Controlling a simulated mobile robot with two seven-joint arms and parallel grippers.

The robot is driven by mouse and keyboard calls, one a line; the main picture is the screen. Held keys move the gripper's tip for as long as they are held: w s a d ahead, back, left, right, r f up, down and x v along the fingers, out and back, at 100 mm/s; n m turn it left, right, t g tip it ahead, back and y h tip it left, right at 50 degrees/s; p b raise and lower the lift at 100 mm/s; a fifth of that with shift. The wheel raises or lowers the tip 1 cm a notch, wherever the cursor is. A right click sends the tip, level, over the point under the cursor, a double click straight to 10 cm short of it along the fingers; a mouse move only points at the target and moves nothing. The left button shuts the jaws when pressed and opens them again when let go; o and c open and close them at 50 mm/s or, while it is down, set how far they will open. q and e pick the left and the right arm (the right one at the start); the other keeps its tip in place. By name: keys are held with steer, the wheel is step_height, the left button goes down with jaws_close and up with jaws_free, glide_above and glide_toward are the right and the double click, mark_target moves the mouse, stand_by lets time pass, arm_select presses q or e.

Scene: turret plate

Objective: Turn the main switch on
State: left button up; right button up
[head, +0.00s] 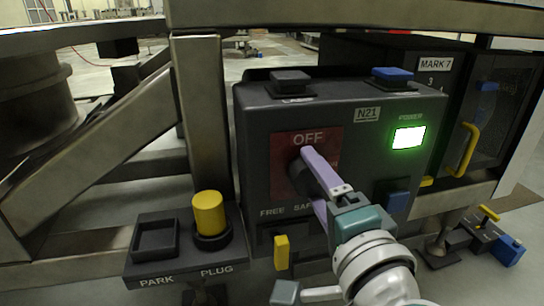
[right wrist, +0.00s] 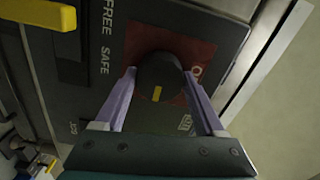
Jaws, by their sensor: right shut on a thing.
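The main switch is a round black knob (head: 296,172) on a red plate (head: 282,160) on the dark box (head: 255,125). OFF is lettered above the knob; lettering to its right is mostly covered. My right gripper (head: 308,172) is shut on the knob, one purple finger on each side. In the right wrist view the knob (right wrist: 158,78) sits between the fingers of the gripper (right wrist: 159,74). Its yellow mark points down in that view, a quarter turn from OFF. The POWER lamp (head: 408,137) glows green. My left gripper is not in view.
A yellow plug (head: 208,212) stands in the PLUG socket beside the empty PARK socket (head: 155,240). A steel post (head: 203,110) rises left of the box and a metal beam (head: 350,15) crosses above. A yellow handle (head: 466,150) is at right.

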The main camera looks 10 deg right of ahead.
stand_by(0.3)
steer(key=o, duration=1.3)
steer(key=shift+o, duration=0.2)
steer(key=shift+s, duration=0.1)
steer(key=shift+s, duration=0.3)
steer(key=s+p, duration=0.2)
steer(key=s, duration=0.7)
steer(key=shift+d, duration=0.15)
steer(key=shift+s, duration=0.1)
